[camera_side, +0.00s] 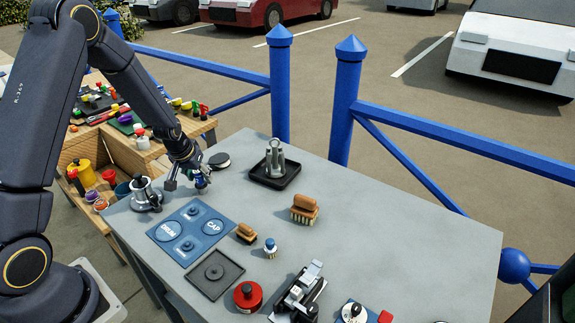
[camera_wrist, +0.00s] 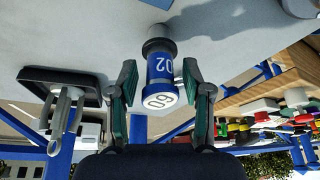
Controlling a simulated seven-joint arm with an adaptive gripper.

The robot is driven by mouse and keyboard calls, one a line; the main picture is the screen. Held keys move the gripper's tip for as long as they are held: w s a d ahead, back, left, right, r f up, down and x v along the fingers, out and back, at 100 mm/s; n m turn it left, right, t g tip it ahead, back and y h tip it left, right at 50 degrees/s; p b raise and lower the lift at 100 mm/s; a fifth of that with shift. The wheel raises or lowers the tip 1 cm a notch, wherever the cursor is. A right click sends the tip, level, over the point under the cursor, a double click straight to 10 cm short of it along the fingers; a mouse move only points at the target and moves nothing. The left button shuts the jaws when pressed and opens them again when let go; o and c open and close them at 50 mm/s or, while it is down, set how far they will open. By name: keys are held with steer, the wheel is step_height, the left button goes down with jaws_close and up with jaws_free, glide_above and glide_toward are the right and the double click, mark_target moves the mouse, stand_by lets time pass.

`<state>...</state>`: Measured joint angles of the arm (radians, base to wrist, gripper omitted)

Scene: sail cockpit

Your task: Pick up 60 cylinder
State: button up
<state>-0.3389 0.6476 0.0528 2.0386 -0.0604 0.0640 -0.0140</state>
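The blue cylinder (camera_wrist: 160,72) with a white end stands on the grey table in the wrist view. Its white end bears digits that look like 60, and its blue side bears white digits. My gripper (camera_wrist: 160,98) has its two green-padded fingers apart, one on each side of the cylinder, with a gap showing on both sides. In the side view my gripper (camera_side: 191,180) is low over the table's left part. The cylinder (camera_side: 202,184) is partly hidden there by the fingers.
A black tray (camera_side: 290,183) with metal pieces stands right of my gripper. A metal drum-like part (camera_side: 147,197) is close on the left, a dark disc (camera_side: 219,160) behind. A blue mat (camera_side: 207,249) lies in front, with brushes (camera_side: 304,208) nearby.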

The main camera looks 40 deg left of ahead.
jaws_close()
stand_by(0.3)
